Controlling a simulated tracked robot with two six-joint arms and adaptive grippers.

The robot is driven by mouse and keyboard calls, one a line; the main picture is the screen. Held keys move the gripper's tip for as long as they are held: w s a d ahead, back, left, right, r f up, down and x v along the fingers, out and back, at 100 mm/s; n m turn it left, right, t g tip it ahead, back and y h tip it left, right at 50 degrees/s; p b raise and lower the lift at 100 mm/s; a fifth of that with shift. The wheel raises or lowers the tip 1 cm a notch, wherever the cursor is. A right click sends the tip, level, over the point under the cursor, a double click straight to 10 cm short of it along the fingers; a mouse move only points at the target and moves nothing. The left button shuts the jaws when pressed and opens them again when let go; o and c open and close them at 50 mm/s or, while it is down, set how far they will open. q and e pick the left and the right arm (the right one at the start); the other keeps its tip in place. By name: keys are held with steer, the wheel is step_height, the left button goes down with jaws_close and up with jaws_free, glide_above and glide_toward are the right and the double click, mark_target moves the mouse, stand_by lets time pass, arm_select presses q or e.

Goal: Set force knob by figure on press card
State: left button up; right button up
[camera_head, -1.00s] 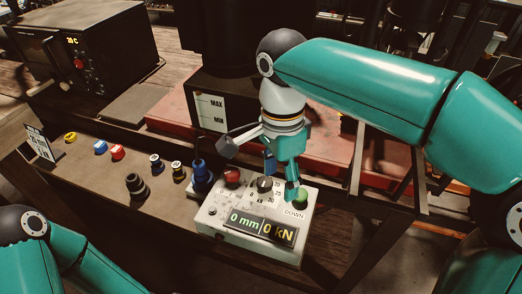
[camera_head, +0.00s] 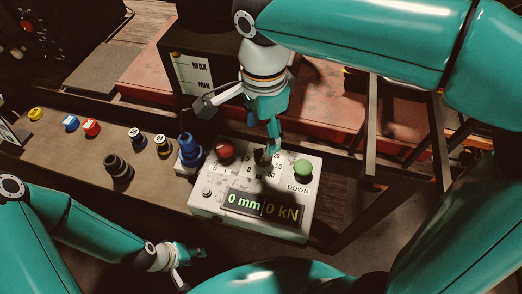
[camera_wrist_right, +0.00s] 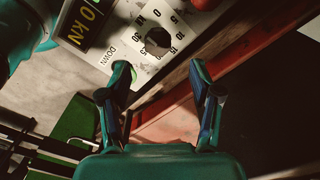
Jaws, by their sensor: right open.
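The control box (camera_head: 205,205) has a display (camera_head: 262,208) reading 0 mm and 0 kN. The black force knob (camera_head: 261,158) with its number scale is partly hidden by my right gripper (camera_head: 272,145) in the head view. In the right wrist view the knob (camera_wrist_right: 158,41) lies just beyond my open, empty right fingertips (camera_wrist_right: 160,70), with numbers around it. The press card (camera_head: 8,138) is cut off at the left edge, its figure unreadable. My left gripper (camera_head: 190,256) is low in the head view, left of the box's front; its jaw opening is unclear.
The box also carries a red button (camera_head: 224,151) and a green button (camera_head: 303,168). A MAX/MIN gauge (camera_head: 194,75) stands behind.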

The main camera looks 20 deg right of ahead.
mark_target(262, 153)
step_height(262, 153, down, 8)
steer(key=shift+r, duration=0.25)
steer(key=shift+c, duration=0.2)
steer(key=shift+r, duration=0.1)
steer(key=c, duration=1.1)
